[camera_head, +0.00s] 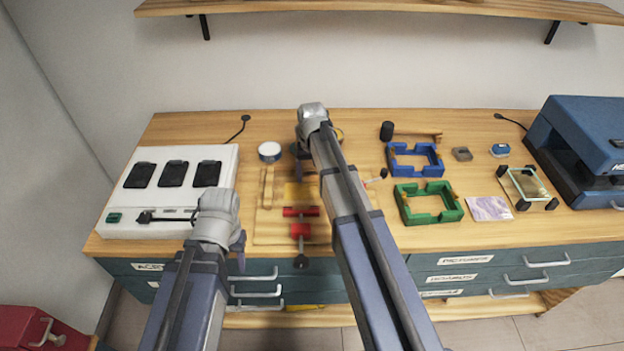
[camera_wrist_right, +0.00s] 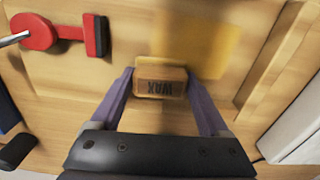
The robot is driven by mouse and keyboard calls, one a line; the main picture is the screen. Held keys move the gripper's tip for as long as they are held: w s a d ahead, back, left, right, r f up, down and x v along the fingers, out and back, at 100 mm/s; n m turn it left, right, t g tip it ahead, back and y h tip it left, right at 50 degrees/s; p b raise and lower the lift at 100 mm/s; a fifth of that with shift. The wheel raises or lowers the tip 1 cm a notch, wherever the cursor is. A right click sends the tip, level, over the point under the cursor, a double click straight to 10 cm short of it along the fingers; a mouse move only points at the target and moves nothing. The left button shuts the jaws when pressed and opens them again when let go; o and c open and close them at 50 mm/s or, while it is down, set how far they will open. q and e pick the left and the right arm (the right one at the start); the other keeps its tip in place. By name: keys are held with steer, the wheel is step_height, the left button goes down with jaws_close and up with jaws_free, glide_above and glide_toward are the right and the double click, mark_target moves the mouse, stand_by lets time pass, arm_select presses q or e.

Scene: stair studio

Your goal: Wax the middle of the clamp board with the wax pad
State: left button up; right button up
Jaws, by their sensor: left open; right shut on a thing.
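The clamp board (camera_head: 268,234) is pale wood and lies at the front of the bench, with a red clamp (camera_head: 300,228) at its front. The clamp also shows in the right wrist view (camera_wrist_right: 55,37). A yellow patch (camera_head: 294,193) lies on the middle of the board. My right gripper (camera_wrist_right: 160,88) is shut on the wax pad (camera_wrist_right: 160,81), a brown block marked WAX, at the yellow patch's near edge in the wrist view. Contact with the board is unclear. My right arm hides the pad in the head view. My left gripper (camera_head: 238,250) is open and empty near the bench's front edge.
A white charging tray (camera_head: 120,219) with black devices stands left. A white-topped round tin (camera_head: 270,150) is behind the board. Blue (camera_head: 415,150) and green (camera_head: 428,216) frames, a glass pane (camera_head: 528,184) and a blue machine (camera_head: 582,145) occupy the right. A shelf (camera_head: 380,8) hangs above.

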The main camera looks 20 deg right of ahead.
mark_target(313, 201)
steer(key=shift+f, duration=0.1)
steer(key=shift+s, duration=0.1)
steer(key=shift+s+a, duration=0.25)
steer(key=shift+s, duration=0.65)
steer(key=shift+s+a, duration=0.25)
steer(key=shift+s, duration=0.65)
steer(key=shift+s+a, duration=0.3)
steer(key=shift+s, duration=0.6)
steer(key=shift+s+a, duration=0.25)
steer(key=shift+s, duration=0.65)
